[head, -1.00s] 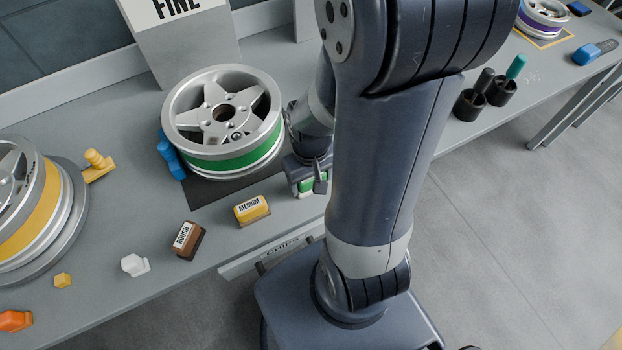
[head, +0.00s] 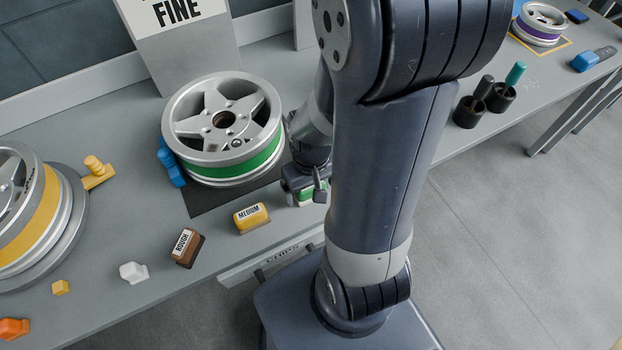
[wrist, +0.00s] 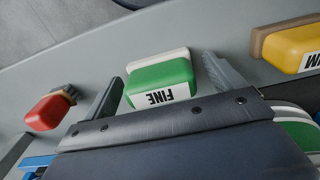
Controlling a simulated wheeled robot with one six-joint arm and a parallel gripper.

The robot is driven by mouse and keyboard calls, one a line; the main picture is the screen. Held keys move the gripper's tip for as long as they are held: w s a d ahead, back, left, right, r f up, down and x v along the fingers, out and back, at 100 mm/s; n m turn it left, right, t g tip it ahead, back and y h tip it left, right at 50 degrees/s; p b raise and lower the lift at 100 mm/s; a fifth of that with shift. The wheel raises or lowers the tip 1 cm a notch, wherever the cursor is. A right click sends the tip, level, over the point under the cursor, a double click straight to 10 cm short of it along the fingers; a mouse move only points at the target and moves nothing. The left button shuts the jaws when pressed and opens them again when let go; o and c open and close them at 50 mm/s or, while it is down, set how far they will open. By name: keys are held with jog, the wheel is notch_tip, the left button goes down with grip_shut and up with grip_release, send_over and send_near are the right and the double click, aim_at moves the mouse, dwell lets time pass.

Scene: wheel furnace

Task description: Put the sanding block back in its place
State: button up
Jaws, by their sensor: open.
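The green and white sanding block labelled FINE (wrist: 162,78) stands on the grey bench between the two fingers of my gripper (wrist: 160,70) in the wrist view. The fingers are open, one on each side of it, and gaps show. In the head view the block (head: 306,197) is mostly hidden below my gripper (head: 308,188), near the bench's front edge. The yellow MEDIUM block (head: 251,217) and the brown ROUGH block (head: 186,247) stand in a row to its left. The yellow one also shows in the wrist view (wrist: 296,47).
A wheel with a green band (head: 226,130) stands on a dark mat behind the blocks. A FINE sign (head: 178,15) is behind it. A yellow-banded wheel (head: 35,225) is at left. A red-headed object (wrist: 46,112) lies beside my gripper. Dark cups (head: 468,112) stand farther right.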

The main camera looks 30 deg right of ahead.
notch_tip(320, 180, up, 12)
jog(key=p, duration=0.2)
jog(key=shift+r, duration=0.15)
dwell(0.6)
notch_tip(320, 180, down, 13)
jog(key=b, duration=0.2)
jog(key=shift+b, duration=0.35)
jog(key=shift+w+r+p, duration=0.1)
jog(key=shift+r+p, duration=0.35)
jog(key=shift+r, duration=0.7)
